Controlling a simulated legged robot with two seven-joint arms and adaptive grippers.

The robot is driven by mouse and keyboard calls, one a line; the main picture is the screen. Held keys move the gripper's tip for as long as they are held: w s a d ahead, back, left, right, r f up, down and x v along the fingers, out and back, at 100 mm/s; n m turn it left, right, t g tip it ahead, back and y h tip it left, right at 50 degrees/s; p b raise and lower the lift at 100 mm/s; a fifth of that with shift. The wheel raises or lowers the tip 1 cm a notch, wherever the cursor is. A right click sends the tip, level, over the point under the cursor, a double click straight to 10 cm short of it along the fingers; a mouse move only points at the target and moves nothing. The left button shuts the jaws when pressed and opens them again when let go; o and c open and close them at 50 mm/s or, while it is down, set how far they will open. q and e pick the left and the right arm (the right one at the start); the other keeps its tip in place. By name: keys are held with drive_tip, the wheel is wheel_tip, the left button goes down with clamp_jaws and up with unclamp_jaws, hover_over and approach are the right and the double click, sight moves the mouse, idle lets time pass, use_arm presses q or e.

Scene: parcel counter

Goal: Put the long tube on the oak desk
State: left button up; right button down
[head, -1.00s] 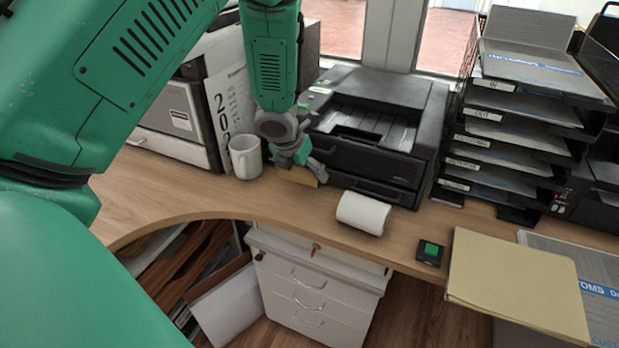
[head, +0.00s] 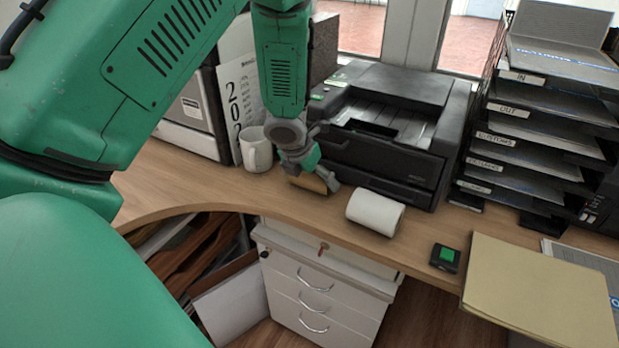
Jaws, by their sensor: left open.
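The oak desk (head: 165,178) has a curved front edge and runs across the view. A white cylinder (head: 375,213) lies on its side on the desk near the front edge; it is the only plainly tube-like thing I see, and it looks short. My left gripper (head: 318,181) reaches down in front of the black printer, left of the white cylinder and apart from it. It is open. A small tan piece (head: 308,183) shows at its fingers, low over the desk; I cannot tell if it is a separate thing. My right gripper is not in view.
A white mug (head: 255,150) stands left of the gripper. Behind are the black printer (head: 400,150) and a tall stack of trays (head: 530,150). A green-topped black box (head: 445,257) and a tan folder (head: 540,290) lie right. White drawers (head: 315,290) stand below the desk.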

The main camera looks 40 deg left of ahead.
sight(314, 176)
use_arm(q)
drive_tip(key=v, duration=0.2)
drive_tip(key=p+v, duration=0.1)
drive_tip(key=v, duration=0.1)
drive_tip(key=d+p+v, duration=0.1)
drive_tip(key=v, duration=0.1)
drive_tip(key=shift+w+d+r, duration=0.1)
drive_tip(key=shift+w+r, duration=0.1)
drive_tip(key=shift+w, duration=0.05)
drive_tip(key=p+v, duration=0.2)
drive_tip(key=v, duration=0.4)
drive_tip(key=shift+s, duration=0.15)
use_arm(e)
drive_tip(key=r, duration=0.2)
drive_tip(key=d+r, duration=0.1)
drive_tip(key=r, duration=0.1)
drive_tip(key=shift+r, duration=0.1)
use_arm(q)
drive_tip(key=shift+a, duration=0.35)
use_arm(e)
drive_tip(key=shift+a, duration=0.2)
use_arm(q)
drive_tip(key=shift+s, duration=0.1)
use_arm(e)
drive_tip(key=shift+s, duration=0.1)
